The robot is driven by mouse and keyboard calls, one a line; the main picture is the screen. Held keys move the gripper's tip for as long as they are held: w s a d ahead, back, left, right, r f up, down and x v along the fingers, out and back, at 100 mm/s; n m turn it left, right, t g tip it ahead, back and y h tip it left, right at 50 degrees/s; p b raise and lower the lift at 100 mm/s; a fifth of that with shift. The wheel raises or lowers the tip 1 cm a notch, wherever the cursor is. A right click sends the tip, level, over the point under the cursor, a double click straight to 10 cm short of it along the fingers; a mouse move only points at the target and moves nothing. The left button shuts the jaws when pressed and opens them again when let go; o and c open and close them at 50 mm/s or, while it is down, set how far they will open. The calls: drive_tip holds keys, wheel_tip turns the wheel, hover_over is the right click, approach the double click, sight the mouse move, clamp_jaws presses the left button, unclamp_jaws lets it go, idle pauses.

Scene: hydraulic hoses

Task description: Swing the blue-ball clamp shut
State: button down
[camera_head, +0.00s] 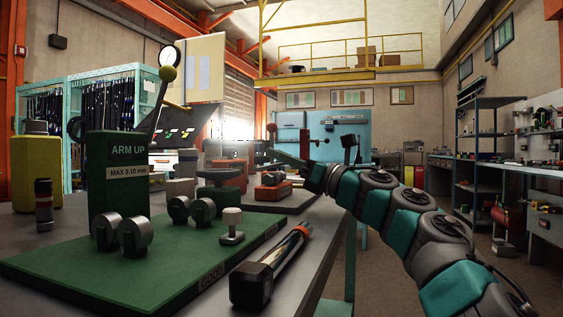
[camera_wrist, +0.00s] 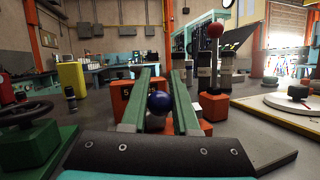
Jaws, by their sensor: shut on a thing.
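My gripper (camera_wrist: 164,75) has its two long green fingers closed on a dark blue ball (camera_wrist: 160,103) in the wrist view. The ball sits between the fingers, with a finger at each side. An orange block (camera_wrist: 122,90) marked 5 stands just beyond on the left, partly hidden by a finger. The clamp arm below the ball is mostly hidden, so its angle cannot be told. In the head view my gripper (camera_head: 288,158) reaches left over the far bench, and the blue ball cannot be made out.
A red ball on a post (camera_wrist: 215,32) rises from an orange base right of my fingers. A black handwheel (camera_wrist: 25,112) is at left and a round white plate (camera_wrist: 290,103) at right. In the head view, a green ARM UP fixture (camera_head: 118,180) stands on the near bench.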

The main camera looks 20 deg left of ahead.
drive_tip(key=c, duration=0.7)
unclamp_jaws()
drive_tip(key=shift+o, duration=0.2)
drive_tip(key=shift+d+f, duration=0.1)
drive_tip(key=shift+d, duration=0.05)
drive_tip(key=shift+b+v, duration=0.55)
drive_tip(key=shift+v, duration=0.4)
drive_tip(key=shift+d+f, duration=0.3)
drive_tip(key=shift+d, duration=0.35)
drive_tip(key=shift+s+d+f, duration=0.1)
drive_tip(key=shift+s+d, duration=0.2)
drive_tip(key=shift+d, duration=0.5)
drive_tip(key=shift+d+f, duration=0.2)
drive_tip(key=shift+d, duration=0.2)
drive_tip(key=shift+v, duration=0.9)
drive_tip(key=shift+a, duration=0.1)
drive_tip(key=shift+c, duration=0.3)
